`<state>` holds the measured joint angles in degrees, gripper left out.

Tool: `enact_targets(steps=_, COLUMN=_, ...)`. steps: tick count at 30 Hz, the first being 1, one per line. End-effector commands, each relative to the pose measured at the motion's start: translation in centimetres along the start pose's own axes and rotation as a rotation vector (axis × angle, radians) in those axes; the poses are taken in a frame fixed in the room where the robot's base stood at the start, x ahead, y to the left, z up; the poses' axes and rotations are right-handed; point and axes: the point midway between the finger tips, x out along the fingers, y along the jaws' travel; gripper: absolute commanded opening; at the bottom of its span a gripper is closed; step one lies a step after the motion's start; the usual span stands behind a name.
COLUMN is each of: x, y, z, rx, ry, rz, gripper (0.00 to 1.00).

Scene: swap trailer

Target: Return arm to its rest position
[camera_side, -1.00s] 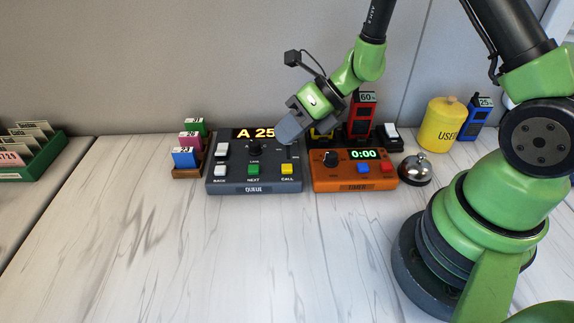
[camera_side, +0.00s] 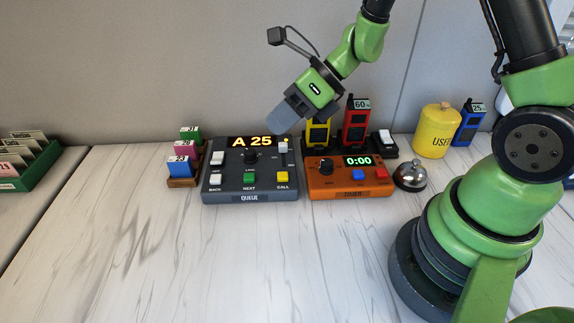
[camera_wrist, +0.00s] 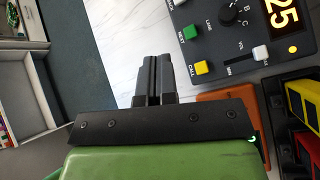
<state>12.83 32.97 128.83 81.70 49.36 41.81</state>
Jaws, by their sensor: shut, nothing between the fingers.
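My gripper (camera_side: 280,122) is shut and empty, raised above the right back part of the grey queue console (camera_side: 228,187) in the side view. In the wrist view my gripper (camera_wrist: 154,62) shows its two fingers together, with the queue console (camera_wrist: 212,45) to the right. The console display (camera_side: 252,141) reads A 25 in the side view. My arm reaches in from the right, bent, with the wrist tilted down to the left.
An orange timer (camera_side: 330,188) reading 0:00 stands right of the console, with a bell (camera_side: 411,177) beside it. Pagers, a yellow canister (camera_side: 436,130) and a blue pager (camera_side: 469,125) stand behind. A tag rack (camera_side: 182,182) is left. The front table is clear.

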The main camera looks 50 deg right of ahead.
Motion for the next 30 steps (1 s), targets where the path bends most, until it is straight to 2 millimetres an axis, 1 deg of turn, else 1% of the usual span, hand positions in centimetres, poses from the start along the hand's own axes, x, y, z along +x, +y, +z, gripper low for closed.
enact_targets(steps=1, x=-1.3, y=1.6, z=1.0, rx=-0.155, ry=0.000, rz=0.013, gripper=0.00)
enact_targets(steps=4, x=-4.0, y=4.8, z=2.0, rx=-0.515, ry=0.027, rz=0.039, gripper=0.00)
enact_targets(steps=7, x=-6.7, y=7.7, z=2.1, rx=-0.878, ry=0.067, rz=0.048, gripper=0.00)
enact_targets(steps=8, x=-7.5, y=8.4, z=1.9, rx=-0.986, ry=0.083, rz=0.049, gripper=0.00)
enact_targets(steps=9, x=-8.6, y=9.3, z=1.7, rx=-1.129, ry=0.105, rz=0.045, gripper=0.00)
enact_targets(steps=13, x=-11.9, y=11.6, z=0.5, rx=-1.581, ry=0.202, rz=0.015, gripper=0.00)
enact_targets(steps=15, x=-13.6, y=12.4, z=-0.4, rx=-1.808, ry=0.270, rz=-0.013, gripper=0.00)
enact_targets(steps=18, x=-15.7, y=12.9, z=-1.4, rx=-2.083, ry=0.380, rz=-0.060, gripper=0.00)
enact_targets(steps=21, x=-17.3, y=13.0, z=-2.3, rx=-2.280, ry=0.484, rz=-0.102, gripper=0.00)
enact_targets(steps=24, x=-18.3, y=13.0, z=-2.8, rx=-2.399, ry=0.562, rz=-0.132, gripper=0.00)
enact_targets(steps=27, x=-18.8, y=12.9, z=-3.0, rx=-2.451, ry=0.601, rz=-0.144, gripper=0.00)
enact_targets(steps=30, x=-18.9, y=12.9, z=-3.0, rx=-2.463, ry=0.612, rz=-0.145, gripper=0.00)
